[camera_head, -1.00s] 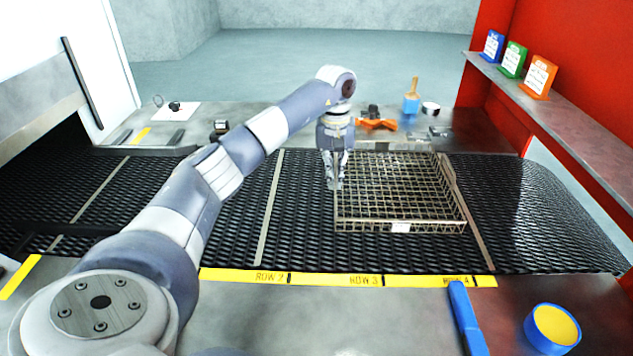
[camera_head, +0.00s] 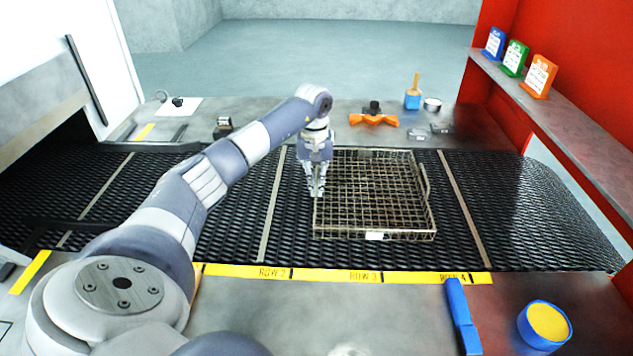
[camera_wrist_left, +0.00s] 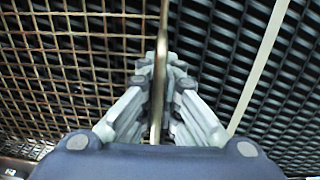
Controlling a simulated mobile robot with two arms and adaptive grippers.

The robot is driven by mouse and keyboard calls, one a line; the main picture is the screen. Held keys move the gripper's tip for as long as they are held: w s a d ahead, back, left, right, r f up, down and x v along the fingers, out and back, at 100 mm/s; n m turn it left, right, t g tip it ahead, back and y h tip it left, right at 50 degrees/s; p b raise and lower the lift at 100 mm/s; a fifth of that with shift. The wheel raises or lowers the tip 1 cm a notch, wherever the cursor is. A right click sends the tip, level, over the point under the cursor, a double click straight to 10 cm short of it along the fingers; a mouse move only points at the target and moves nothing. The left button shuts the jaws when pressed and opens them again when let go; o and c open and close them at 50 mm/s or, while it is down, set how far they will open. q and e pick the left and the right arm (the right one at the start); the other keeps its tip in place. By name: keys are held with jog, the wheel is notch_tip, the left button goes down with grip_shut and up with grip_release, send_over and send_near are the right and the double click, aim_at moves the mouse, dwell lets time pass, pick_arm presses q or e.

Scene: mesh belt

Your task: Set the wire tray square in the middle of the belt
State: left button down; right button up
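The wire tray (camera_head: 425,236) is a shallow tan mesh basket on the black mesh belt (camera_head: 235,215). It sits between two pale cross strips, nearer the left one, slightly turned, with a white tag on its front edge. My left gripper (camera_head: 316,192) is at the tray's left side. In the left wrist view its fingers (camera_wrist_left: 160,95) are closed around the tray's side bar or handle, with tray mesh to the left and bare belt to the right. My right gripper is not in view.
A yellow strip (camera_head: 330,276) with row labels runs along the belt's front edge. A blue-handled tool (camera_head: 462,318) and a blue tub (camera_head: 545,325) lie at front right. An orange item (camera_head: 373,119) and a brush in a blue cup (camera_head: 412,98) stand behind. Belt right of the tray is clear.

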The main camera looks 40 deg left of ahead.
pick_arm(q)
jog(key=c, duration=1.8)
grip_release()
jog(key=shift+r, duration=0.5)
notch_tip(320, 180, up, 10)
jog(key=shift+a+f+b, duration=0.1)
jog(key=shift+f+b, duration=0.15)
jog(key=shift+b, duration=0.85)
jog(key=shift+s+r, duration=0.1)
jog(key=shift+r, duration=0.75)
jog(key=shift+f, duration=0.15)
